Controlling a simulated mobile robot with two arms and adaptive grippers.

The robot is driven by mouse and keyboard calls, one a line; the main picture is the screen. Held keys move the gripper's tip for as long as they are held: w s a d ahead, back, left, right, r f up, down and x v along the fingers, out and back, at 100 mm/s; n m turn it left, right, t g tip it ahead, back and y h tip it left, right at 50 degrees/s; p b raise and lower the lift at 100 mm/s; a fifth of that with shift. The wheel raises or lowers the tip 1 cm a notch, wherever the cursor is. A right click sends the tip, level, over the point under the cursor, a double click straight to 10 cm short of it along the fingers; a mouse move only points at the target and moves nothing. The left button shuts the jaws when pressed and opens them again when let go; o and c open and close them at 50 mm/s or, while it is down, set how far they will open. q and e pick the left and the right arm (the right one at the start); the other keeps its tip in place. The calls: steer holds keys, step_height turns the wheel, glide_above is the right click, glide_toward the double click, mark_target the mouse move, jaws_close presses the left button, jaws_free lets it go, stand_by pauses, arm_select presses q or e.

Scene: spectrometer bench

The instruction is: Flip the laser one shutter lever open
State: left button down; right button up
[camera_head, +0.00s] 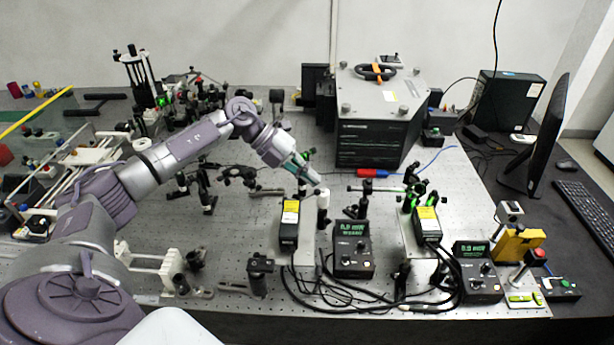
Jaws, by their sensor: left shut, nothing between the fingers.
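Two black laser boxes with yellow labels stand on the perforated bench: a left laser box (288,232) and a right laser box (428,228). I cannot read which is laser one. No shutter lever can be made out clearly at this size. A pale upright post (323,205) stands just right of the left box's far end. My left gripper (314,180) reaches in from the left and points down to the right. It is shut and empty, with its tips just above and behind the pale post; I cannot tell whether they touch. My right gripper is out of view.
Two display controllers, a left one (353,258) and a right one (478,278), stand beside the lasers with black cables in front. A large spectrometer box (376,115) stands behind. Optics mounts crowd the left. A monitor (537,135) is at the right.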

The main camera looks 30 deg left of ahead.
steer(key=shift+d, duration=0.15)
arm_select(q)
steer(key=shift+a, duration=0.1)
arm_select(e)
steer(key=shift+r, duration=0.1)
arm_select(q)
steer(key=s+a+r+b, duration=0.1)
steer(key=a+r, duration=0.5)
steer(key=r, duration=0.4)
steer(key=s+a+r+b, duration=0.1)
steer(key=s+a+r, duration=0.1)
steer(key=a+r, duration=0.4)
step_height(320, 180, up, 4)
steer(key=shift+s+a+r, duration=0.1)
steer(key=shift+s+a, duration=0.1)
steer(key=shift+a, duration=0.05)
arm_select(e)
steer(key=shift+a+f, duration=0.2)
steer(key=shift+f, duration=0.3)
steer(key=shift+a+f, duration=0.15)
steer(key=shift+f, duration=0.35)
